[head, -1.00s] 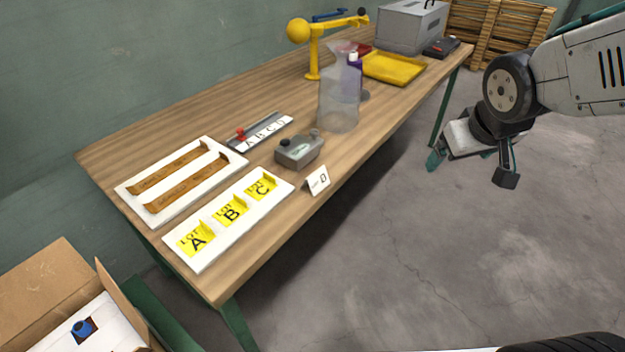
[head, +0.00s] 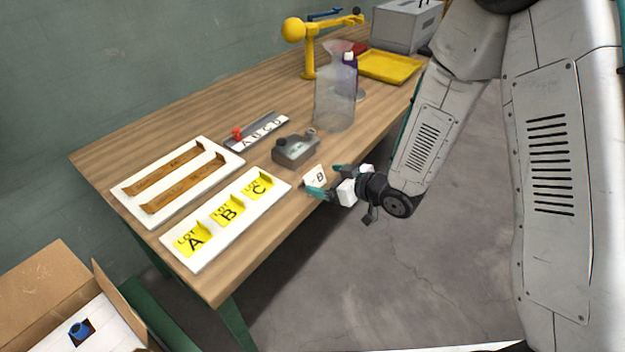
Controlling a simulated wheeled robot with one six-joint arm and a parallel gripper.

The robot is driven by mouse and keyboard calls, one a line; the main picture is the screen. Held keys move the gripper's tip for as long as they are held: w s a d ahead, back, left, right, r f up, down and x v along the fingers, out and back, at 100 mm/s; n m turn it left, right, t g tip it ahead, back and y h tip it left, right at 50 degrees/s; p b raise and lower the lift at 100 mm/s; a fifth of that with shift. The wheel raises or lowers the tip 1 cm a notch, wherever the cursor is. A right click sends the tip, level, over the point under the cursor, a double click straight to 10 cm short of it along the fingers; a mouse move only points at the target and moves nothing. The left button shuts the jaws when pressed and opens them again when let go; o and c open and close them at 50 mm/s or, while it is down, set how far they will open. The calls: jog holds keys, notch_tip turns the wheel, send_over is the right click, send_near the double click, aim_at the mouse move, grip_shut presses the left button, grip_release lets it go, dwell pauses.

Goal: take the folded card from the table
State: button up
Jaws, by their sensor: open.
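The folded card (head: 315,175) is a small white tent card with a dark letter that looks like B. It stands upright near the front edge of the wooden table (head: 283,212), to the right of the white tray with yellow lot cards. My gripper (head: 326,180) is at the table edge, with its teal fingertips apart. One finger is at the near left of the card and the other at its far right. The card appears between or just in front of the fingers; I cannot tell whether they touch it.
A grey device (head: 296,151) with a dark knob stands just behind the card. A white tray (head: 172,240) holds yellow cards marked A, B and C. A clear vessel (head: 333,105) and a yellow tray (head: 390,66) stand farther back. A strip with letters (head: 256,133) lies behind.

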aim_at(314, 175)
jog(key=x, duration=0.6)
jog(key=shift+w+a+r, duration=0.1)
jog(key=shift+w+a, duration=0.05)
jog(key=shift+w, duration=0.05)
jog(key=shift+c, duration=0.3)
jog(key=c, duration=1)
